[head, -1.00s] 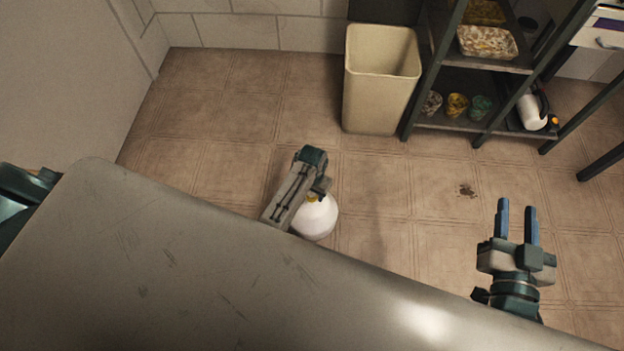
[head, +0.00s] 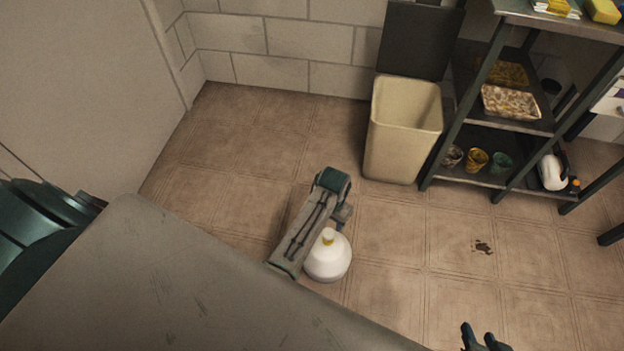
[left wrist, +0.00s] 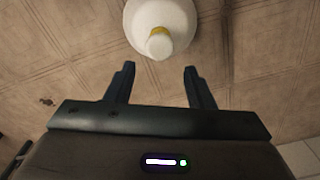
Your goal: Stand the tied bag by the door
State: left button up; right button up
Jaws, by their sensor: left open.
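The tied bag (head: 328,262) is white and round with a yellow tie at its neck. It appears upright on the tiled floor, beside my left forearm in the head view. In the left wrist view the bag (left wrist: 160,14) is at the top, just beyond my left gripper (left wrist: 158,72), whose fingers are apart with nothing between them. I cannot make out a door for certain.
A cream bin (head: 402,140) stands open by the back wall, a dark panel (head: 420,42) behind it. A dark shelf rack (head: 470,120) with trays, cups and a white bottle (head: 552,172) is at the right. A dark stain (head: 482,247) marks the floor. Floor left of the bin is clear.

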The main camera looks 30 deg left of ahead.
pick_arm(q)
jog(key=s+a+r+n+t, duration=0.1)
jog(key=s+a+r+t, duration=0.25)
jog(key=s, duration=0.35)
jog(key=s+a+r+t, duration=0.2)
jog(key=s+r+t, duration=0.1)
jog(key=s+r, duration=0.3)
jog(key=s+r+t+h, duration=0.1)
jog(key=s+r+t, duration=0.1)
jog(key=s+r, duration=0.3)
notch_tip(320, 180, up, 4)
jog(key=shift+s+d+f+h, duration=0.1)
jog(key=shift+s+d+h, duration=0.05)
jog(key=shift+s+h, duration=0.2)
